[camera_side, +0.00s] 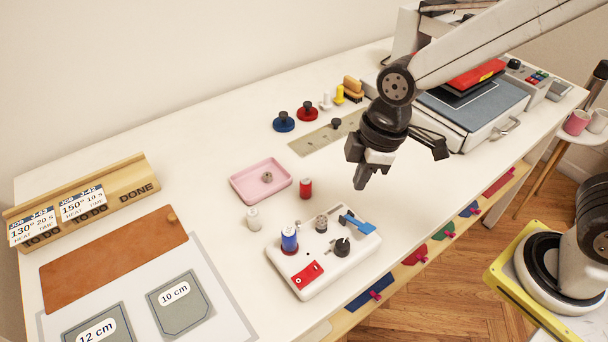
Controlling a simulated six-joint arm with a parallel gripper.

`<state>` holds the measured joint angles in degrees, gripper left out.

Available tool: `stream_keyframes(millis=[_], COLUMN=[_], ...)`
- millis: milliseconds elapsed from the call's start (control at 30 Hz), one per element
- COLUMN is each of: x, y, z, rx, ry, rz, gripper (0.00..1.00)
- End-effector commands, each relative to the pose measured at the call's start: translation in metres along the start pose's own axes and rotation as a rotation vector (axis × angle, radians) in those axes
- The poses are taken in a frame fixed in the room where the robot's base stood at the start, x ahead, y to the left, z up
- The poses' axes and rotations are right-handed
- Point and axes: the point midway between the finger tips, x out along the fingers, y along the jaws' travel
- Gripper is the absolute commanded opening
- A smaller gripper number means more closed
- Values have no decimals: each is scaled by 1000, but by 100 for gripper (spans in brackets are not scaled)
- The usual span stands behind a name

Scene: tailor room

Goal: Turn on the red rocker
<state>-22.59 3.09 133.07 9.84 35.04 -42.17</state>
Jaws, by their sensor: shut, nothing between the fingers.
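The red rocker (308,275) sits on the front left part of a white device (301,257) on the table. It looks like a flat red switch with small marks; which way it is tipped is too small to tell. The same device carries a blue spool (289,240), a grey knob (321,223), a black knob (342,246) and a blue lever (357,224). My gripper (361,184) is shut and empty. It points down and hangs above and behind the device, up and to the right of the red rocker in the picture, apart from it.
A pink tray (238,186), a red spool (306,189) and a white spool (253,218) stand behind the device. A heat press (470,105) stands at the right. A brown leather piece (110,258) lies left. Table is clear between the spools and the leather.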

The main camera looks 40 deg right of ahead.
Motion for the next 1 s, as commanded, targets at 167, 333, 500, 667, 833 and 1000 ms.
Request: stream_keyframes(millis=[167, 333, 500, 667, 833, 1000], x=[-6, -12, -15, -16, -16, -15], y=[-31, -54, -66, -70, -69, -69], z=[-33, -52, -62, -64, -64, -63], rx=[-262, -446, -541, -564, -563, -562], ry=[12, 25, 34, 36, 36, 35], rz=[-58, -99, -121, -127, -127, -126], gripper=[0, 0, 0, 0, 0, 0])
